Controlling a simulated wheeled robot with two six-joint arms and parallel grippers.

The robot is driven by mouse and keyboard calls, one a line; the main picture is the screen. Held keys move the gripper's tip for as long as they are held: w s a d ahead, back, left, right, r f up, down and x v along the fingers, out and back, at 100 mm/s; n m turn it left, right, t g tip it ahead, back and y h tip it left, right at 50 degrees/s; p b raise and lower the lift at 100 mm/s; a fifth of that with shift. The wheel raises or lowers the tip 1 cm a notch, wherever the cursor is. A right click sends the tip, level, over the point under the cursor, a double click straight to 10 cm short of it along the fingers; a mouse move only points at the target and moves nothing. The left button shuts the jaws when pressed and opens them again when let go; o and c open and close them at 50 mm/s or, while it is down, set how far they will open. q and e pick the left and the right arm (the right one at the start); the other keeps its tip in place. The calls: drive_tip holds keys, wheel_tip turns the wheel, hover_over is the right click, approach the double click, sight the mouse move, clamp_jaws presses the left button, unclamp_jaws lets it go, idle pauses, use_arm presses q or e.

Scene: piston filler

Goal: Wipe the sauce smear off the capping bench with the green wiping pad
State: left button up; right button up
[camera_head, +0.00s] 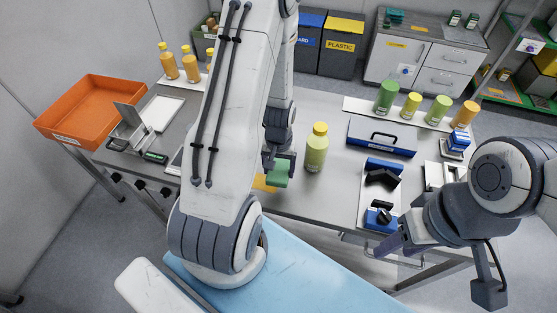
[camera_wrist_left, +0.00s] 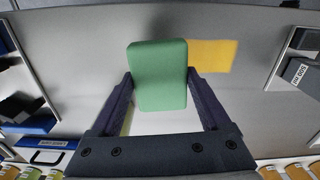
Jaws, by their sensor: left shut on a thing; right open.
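The green wiping pad (camera_head: 277,174) is held in my left gripper (camera_head: 275,160) over the metal capping bench (camera_head: 315,200). In the left wrist view the pad (camera_wrist_left: 157,75) sits between the two fingers of my left gripper (camera_wrist_left: 158,95). The flat orange-yellow sauce smear (camera_head: 263,183) lies on the bench beside the pad. In the left wrist view the smear (camera_wrist_left: 213,55) shows just right of the pad, which may hide part of it. I cannot tell whether the pad touches the bench. My right gripper (camera_head: 388,243) is open and empty near the front right edge.
A yellow-green bottle (camera_head: 316,148) stands close right of the pad. Right of it are a tray of black and blue tools (camera_head: 367,199) and a blue case (camera_head: 382,137). An orange bin (camera_head: 92,108) is at the left. More bottles (camera_head: 387,97) line the back.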

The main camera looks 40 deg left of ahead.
use_arm(q)
drive_tip(key=shift+r+p, duration=0.55)
drive_tip(key=shift+r, duration=0.4)
